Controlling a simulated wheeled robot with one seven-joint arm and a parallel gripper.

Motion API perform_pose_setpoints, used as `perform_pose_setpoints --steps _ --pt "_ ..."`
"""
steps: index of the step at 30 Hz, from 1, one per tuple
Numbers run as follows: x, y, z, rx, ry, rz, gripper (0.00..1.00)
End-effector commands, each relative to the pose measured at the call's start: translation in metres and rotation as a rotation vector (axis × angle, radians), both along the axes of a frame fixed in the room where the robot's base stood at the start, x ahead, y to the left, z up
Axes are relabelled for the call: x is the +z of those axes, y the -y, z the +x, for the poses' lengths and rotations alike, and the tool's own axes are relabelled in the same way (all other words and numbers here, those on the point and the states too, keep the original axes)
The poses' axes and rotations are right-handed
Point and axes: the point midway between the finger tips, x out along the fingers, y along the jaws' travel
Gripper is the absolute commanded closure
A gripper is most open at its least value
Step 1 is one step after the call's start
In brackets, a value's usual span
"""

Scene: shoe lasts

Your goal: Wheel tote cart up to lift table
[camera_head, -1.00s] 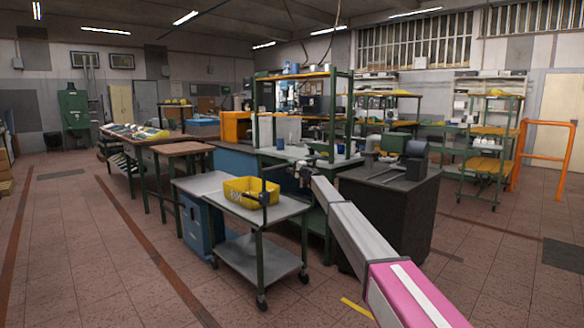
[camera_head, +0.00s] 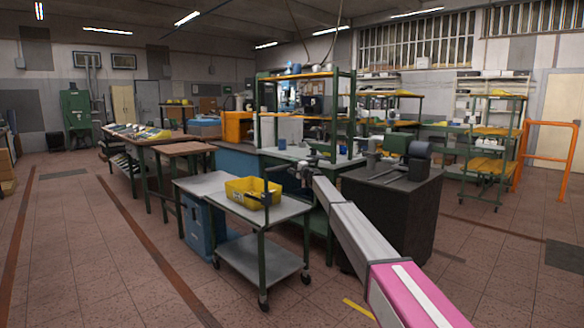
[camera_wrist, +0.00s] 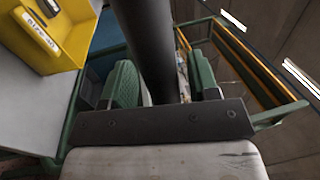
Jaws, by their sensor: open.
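The tote cart has a grey top, green legs, a lower shelf (camera_head: 262,257) and casters, and stands upright on the floor in the head view. A yellow tote (camera_head: 250,184) sits on its top; the tote also shows at the upper left of the wrist view (camera_wrist: 72,22). A dark bar (camera_wrist: 150,45), apparently the cart's handle, passes between the two green finger pads of my gripper (camera_wrist: 165,88). The gripper is open around the bar; contact cannot be told. In the head view, my gripper (camera_head: 307,166) is small at the cart's right end. I cannot single out the lift table with certainty.
A dark cabinet (camera_head: 405,215) with tools on top stands right of the cart. A green-framed workbench (camera_head: 315,155) is behind it, and a brown-topped table (camera_head: 185,149) is behind left. An orange frame (camera_head: 548,155) stands far right. The floor at front left is clear.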

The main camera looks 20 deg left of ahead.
Motion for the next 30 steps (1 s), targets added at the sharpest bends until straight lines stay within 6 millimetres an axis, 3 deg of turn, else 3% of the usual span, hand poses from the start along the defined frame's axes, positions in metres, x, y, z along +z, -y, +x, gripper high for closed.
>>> perform_pose_setpoints --steps 18,30 --pt "-0.019 0.08 -0.048 0.0 0.0 -0.001 0.45" --pt "-0.021 0.086 -0.051 0.001 0.0 -0.002 0.45"
